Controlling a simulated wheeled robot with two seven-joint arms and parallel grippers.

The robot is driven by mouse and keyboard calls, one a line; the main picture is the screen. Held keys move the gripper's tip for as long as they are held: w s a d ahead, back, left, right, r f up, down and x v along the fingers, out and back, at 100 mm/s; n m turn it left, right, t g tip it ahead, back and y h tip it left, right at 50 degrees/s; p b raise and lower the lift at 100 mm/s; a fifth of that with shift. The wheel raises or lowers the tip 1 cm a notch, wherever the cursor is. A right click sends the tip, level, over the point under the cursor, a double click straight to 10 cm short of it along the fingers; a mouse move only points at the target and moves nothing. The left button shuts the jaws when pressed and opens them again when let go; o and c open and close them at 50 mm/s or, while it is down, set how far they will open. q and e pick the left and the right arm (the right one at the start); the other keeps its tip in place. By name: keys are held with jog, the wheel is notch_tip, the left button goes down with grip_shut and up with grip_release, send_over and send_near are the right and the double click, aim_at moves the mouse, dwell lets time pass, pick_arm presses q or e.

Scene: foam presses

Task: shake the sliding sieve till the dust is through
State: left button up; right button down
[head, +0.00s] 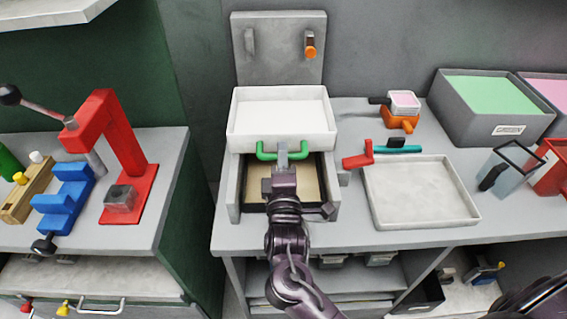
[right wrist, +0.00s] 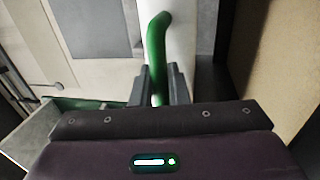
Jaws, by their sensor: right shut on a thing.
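The sliding sieve is a white open box (head: 280,112) with a green handle (head: 264,154) on its front. It sits over a grey frame (head: 234,192) on the bench. A tan surface (head: 313,180) shows inside the frame, below and in front of the sieve. My right gripper (head: 283,158) is shut on the green handle at its middle. In the right wrist view the two fingers clasp the green handle (right wrist: 157,60). The inside of the sieve looks white; I cannot tell whether dust lies in it. My left gripper is not in view.
A shallow white tray (head: 420,192) lies right of the frame, with a red and teal tool (head: 385,150) behind it. An orange item (head: 399,117) and a grey bin of green material (head: 490,105) stand further right. A red press (head: 112,140) stands on the left bench.

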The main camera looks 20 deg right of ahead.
jog(key=shift+r, duration=0.1)
jog(key=c, duration=1.7)
grip_release()
jog(key=shift+w, duration=0.1)
jog(key=shift+o, duration=1.1)
jog(key=shift+w, duration=0.2)
jog(key=shift+s, duration=0.1)
jog(key=b+v, duration=0.1)
jog(key=v, duration=0.6)
jog(key=shift+s+f, duration=0.25)
jog(key=shift+s, duration=0.1)
